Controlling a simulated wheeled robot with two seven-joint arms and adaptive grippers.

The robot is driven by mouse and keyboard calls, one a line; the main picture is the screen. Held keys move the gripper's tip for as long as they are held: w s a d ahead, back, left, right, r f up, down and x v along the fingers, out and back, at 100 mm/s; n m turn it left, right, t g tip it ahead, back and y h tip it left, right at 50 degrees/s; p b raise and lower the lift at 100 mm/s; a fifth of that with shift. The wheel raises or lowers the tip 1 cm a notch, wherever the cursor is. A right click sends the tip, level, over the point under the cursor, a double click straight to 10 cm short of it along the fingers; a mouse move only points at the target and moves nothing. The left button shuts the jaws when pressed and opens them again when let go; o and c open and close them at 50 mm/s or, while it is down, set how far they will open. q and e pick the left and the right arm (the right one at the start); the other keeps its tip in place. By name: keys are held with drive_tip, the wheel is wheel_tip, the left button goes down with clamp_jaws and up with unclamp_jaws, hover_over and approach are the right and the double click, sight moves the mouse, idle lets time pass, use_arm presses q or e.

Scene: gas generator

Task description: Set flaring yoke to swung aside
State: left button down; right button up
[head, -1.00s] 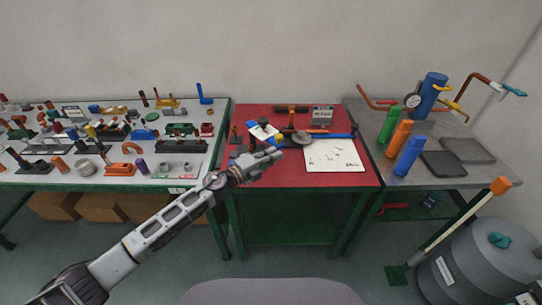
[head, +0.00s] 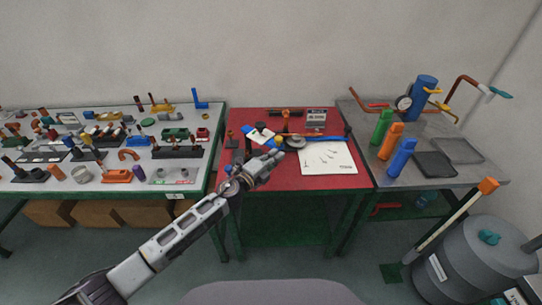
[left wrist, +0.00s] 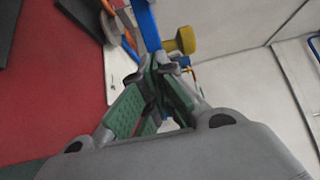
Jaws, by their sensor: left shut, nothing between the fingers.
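On the red table (head: 270,181) stands a small tool group with blue parts, a black knob (head: 260,126) and a yellow knob (head: 279,140). The flaring yoke seems to belong to it, but I cannot tell its exact shape or angle. My left gripper (head: 275,158) is just in front of this group, shut and empty. In the left wrist view its fingertips (left wrist: 162,64) are close to a blue bar (left wrist: 145,25) and a yellow knob (left wrist: 180,40). I cannot tell whether they touch. My right gripper is not in view.
A white sheet (head: 325,158) lies right of the tool group, with a blue-and-red bar (head: 322,137) behind it. A crowded table (head: 95,188) stands left. Green, orange and blue cylinders (head: 402,158) stand on the right bench. The red table's front strip is mostly clear.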

use_arm(q)
drive_tip(key=w+d+n+t+y+b, duration=0.3)
drive_tip(key=w+d+n+y, duration=0.1)
drive_tip(key=w+d+y, duration=0.1)
drive_tip(key=shift+w+d+y+b, duration=0.25)
drive_tip(key=shift+y+b, duration=0.1)
drive_tip(key=shift+y, duration=0.15)
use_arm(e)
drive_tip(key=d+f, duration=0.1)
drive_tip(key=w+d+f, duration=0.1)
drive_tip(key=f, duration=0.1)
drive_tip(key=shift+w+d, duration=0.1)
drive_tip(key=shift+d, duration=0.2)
use_arm(q)
drive_tip(key=shift+n+t, duration=0.3)
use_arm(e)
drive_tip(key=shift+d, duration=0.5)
use_arm(q)
drive_tip(key=shift+a, duration=0.1)
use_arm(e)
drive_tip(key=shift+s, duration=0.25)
